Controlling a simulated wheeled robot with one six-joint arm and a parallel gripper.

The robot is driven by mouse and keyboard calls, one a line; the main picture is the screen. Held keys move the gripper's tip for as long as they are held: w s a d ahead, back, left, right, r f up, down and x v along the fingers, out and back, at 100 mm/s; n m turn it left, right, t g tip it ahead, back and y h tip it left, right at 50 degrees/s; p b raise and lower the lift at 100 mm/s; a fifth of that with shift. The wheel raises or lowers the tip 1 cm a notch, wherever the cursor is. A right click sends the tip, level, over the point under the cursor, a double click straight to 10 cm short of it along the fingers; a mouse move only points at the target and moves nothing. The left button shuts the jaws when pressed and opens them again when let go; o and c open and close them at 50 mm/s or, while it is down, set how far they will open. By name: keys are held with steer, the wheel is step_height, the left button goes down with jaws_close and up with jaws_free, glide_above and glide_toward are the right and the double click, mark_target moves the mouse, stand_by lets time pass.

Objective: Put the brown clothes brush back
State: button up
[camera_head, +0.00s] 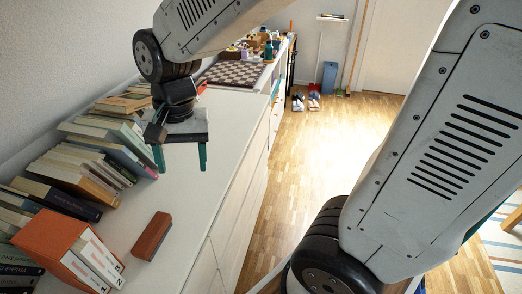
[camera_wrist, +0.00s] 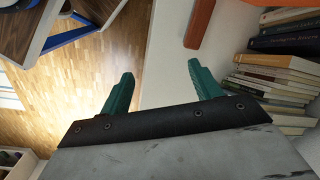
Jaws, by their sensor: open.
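The brown clothes brush (camera_head: 151,236) lies on the white dresser top (camera_head: 203,195), in the near part, to the right of an orange box. In the wrist view the brush (camera_wrist: 199,24) shows only in part at the top edge. My gripper (camera_head: 181,158) is open and empty, its two teal fingers apart over the dresser top, farther back than the brush. In the wrist view the fingers (camera_wrist: 160,75) stand apart with nothing between them. The dresser's drawer fronts (camera_head: 234,222) show at a steep angle; I cannot tell whether any is open.
Rows of books (camera_head: 80,165) line the wall side of the dresser. The orange box (camera_head: 52,239) stands left of the brush. A chessboard (camera_head: 236,75) and small items lie at the far end. The wooden floor (camera_head: 315,150) beside the dresser is clear.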

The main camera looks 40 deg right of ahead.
steer(key=s+d+r+n, duration=0.2)
steer(key=s+d+n, duration=0.1)
steer(key=s, duration=0.4)
steer(key=s+d+r+n+t+h, duration=0.1)
steer(key=s+d+r+n, duration=0.2)
steer(key=s+d, duration=0.3)
steer(key=shift+s+d+r, duration=0.2)
steer(key=shift+s, duration=0.25)
